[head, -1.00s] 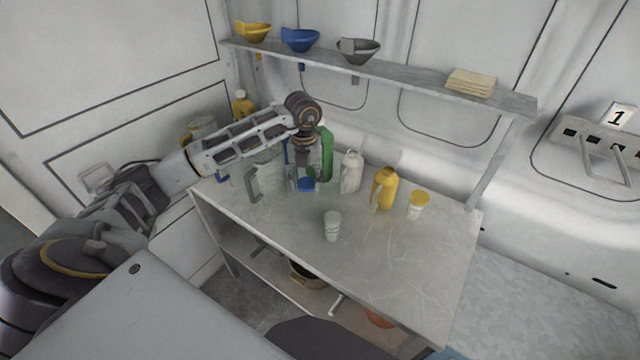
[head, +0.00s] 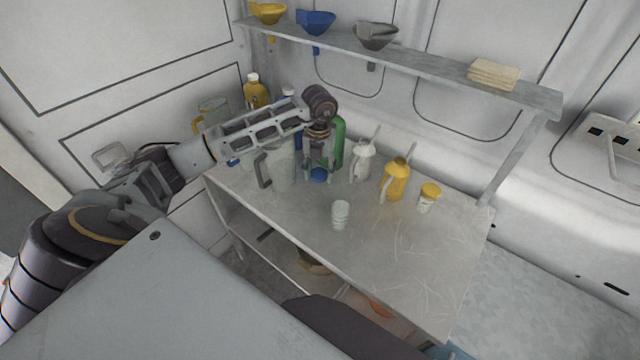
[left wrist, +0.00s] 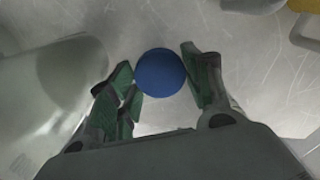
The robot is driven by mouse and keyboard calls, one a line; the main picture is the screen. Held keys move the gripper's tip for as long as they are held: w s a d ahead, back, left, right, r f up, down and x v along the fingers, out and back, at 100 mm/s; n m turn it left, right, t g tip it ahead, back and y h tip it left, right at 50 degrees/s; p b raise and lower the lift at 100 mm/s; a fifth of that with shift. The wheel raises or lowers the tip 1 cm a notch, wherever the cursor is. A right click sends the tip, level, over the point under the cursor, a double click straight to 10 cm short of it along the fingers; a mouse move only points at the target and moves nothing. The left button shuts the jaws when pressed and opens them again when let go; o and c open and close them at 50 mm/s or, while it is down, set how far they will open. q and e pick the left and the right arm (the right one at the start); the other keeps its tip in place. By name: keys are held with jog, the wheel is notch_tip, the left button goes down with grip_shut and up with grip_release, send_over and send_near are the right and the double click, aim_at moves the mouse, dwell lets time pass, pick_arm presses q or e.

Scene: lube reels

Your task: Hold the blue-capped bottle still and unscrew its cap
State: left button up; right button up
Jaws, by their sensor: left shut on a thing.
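The blue cap (head: 319,176) shows low between the fingers of my left gripper (head: 319,169), close above the table. In the left wrist view the cap (left wrist: 160,72) is a round blue disc seen from above. The green-padded fingertips of my left gripper (left wrist: 162,80) stand on either side of it, shut on the blue-capped bottle. The bottle's body is hidden under the cap and behind the fingers. I cannot tell whether the pads press on the cap or just below it. My right gripper is in neither view.
A clear jug (head: 283,168) stands close left of the gripper, with a green bottle (head: 338,140) behind. A white can (head: 361,162), yellow can (head: 395,180), yellow-capped bottle (head: 428,198) and pale cup (head: 340,215) stand to the right. The table's (head: 410,265) front right is clear.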

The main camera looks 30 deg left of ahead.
aim_at(319, 192)
pick_arm(q)
jog(key=shift+f, duration=1.75)
jog(key=shift+f+p, duration=0.6)
jog(key=shift+f, duration=1.25)
jog(key=shift+f, duration=0.2)
jog(key=o, duration=1.1)
jog(key=shift+o, duration=0.2)
jog(key=shift+r, duration=0.1)
jog(key=shift+r, duration=0.1)
